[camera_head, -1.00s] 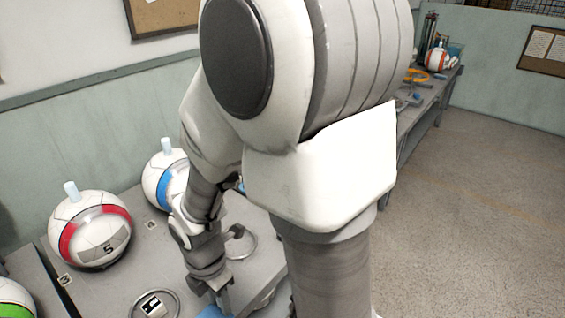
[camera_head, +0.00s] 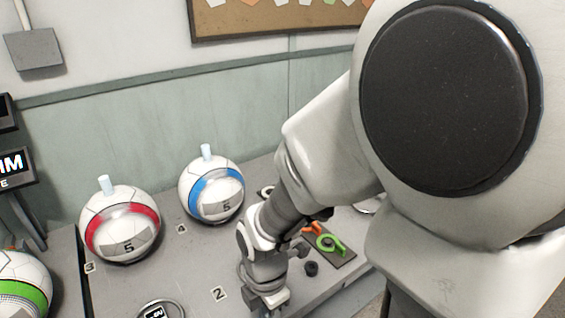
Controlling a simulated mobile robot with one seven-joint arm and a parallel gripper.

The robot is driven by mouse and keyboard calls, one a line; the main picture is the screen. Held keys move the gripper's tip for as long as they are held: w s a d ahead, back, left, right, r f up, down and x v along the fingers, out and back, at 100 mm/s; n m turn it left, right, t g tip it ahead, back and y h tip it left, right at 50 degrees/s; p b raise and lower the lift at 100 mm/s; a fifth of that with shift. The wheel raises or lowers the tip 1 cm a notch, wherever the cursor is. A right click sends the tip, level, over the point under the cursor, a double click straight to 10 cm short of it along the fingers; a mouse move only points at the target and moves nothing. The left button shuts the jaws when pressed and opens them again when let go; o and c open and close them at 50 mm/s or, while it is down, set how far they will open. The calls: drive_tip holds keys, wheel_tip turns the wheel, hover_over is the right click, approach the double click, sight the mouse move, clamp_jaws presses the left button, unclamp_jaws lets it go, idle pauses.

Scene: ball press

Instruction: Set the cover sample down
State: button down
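My gripper (camera_head: 266,303) points down over the grey table (camera_head: 205,262) at the bottom edge of the head view. Its fingertips are cut off or too small to read, so I cannot tell whether it is open or shut. I cannot make out a cover sample; anything at the fingertips is out of view. A number 2 card (camera_head: 219,294) lies on the table just left of my gripper.
A red-banded ball (camera_head: 128,247), a blue-banded ball (camera_head: 226,208) and a green-banded ball (camera_head: 22,296) stand left of my arm. A round gauge (camera_head: 156,311) lies at the front. Green and orange pieces (camera_head: 329,243) and a black knob (camera_head: 311,268) lie right of my gripper.

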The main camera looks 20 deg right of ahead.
drive_tip(key=shift+w+d+f, duration=0.1)
drive_tip(key=shift+d+f, duration=0.05)
drive_tip(key=shift+d, duration=0.05)
drive_tip(key=w+a+f+b, duration=0.1)
drive_tip(key=w+f, duration=0.1)
drive_tip(key=w, duration=0.1)
drive_tip(key=w+a+f+b, duration=0.1)
drive_tip(key=w+a+f, duration=0.1)
drive_tip(key=w, duration=0.1)
drive_tip(key=w+a+f+b, duration=0.2)
drive_tip(key=w+f, duration=0.1)
drive_tip(key=w, duration=0.1)
drive_tip(key=shift+a, duration=0.25)
drive_tip(key=shift+f+b, duration=0.85)
drive_tip(key=shift+f, duration=1.05)
drive_tip(key=shift+f, duration=0.1)
drive_tip(key=c, duration=0.6)
unclamp_jaws()
